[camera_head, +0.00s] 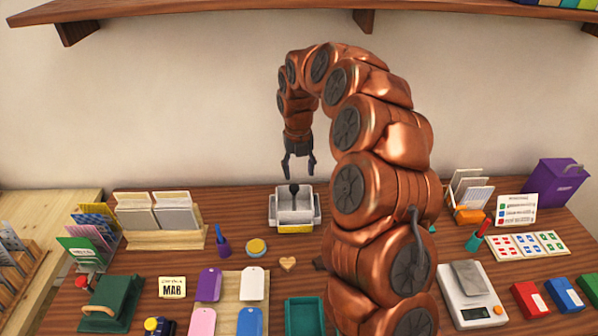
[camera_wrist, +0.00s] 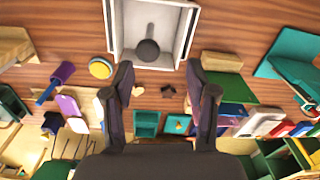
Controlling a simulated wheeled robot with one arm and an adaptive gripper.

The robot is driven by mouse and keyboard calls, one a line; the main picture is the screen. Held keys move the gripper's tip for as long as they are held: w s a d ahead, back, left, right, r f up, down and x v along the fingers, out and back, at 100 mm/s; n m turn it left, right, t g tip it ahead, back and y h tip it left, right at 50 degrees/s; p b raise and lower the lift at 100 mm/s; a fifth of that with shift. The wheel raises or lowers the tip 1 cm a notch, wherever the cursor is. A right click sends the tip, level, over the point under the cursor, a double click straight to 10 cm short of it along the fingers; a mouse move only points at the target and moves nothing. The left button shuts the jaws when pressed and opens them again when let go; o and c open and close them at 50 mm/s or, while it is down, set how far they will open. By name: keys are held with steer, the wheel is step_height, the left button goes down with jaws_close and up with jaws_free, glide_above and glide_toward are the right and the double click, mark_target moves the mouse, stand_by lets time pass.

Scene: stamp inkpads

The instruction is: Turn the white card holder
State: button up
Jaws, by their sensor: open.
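The white card holder appears to be the square white holder (camera_head: 283,214) at the back middle of the table, with a yellow panel low on its front. A dark upright knob (camera_head: 294,189) stands at its centre. My gripper (camera_head: 298,173) points down above the knob, open and empty, with its fingers apart. In the wrist view the holder (camera_wrist: 188,28) lies at the top middle, and its round-headed knob (camera_wrist: 148,50) shows just beyond the gap between the fingertips (camera_wrist: 159,73). No contact with the knob is visible.
A purple pen cup (camera_head: 223,245) and a yellow round tin (camera_head: 257,247) stand left of the holder. A wooden card rack (camera_head: 185,241) is farther left. A small wooden heart (camera_head: 288,264) lies in front. A teal tray (camera_head: 304,315) sits nearer. My arm hides table to the right.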

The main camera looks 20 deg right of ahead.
step_height(320, 180, up, 4)
steer(key=shift+r+p, duration=0.1)
steer(key=shift+p, duration=0.8)
stand_by(0.5)
steer(key=s+a+r+m, duration=0.4)
steer(key=s+m, duration=0.4)
steer(key=s, duration=0.2)
steer(key=s+a+r+m, duration=0.3)
steer(key=s+r+m, duration=0.1)
steer(key=s+m, duration=0.5)
steer(key=s+f+m+g, duration=0.1)
steer(key=s+f+m, duration=0.1)
steer(key=s+m, duration=1.5)
steer(key=s, duration=0.5)
steer(key=shift+s+f+g, duration=0.25)
steer(key=shift+s+g, duration=0.1)
steer(key=shift+g, duration=0.05)
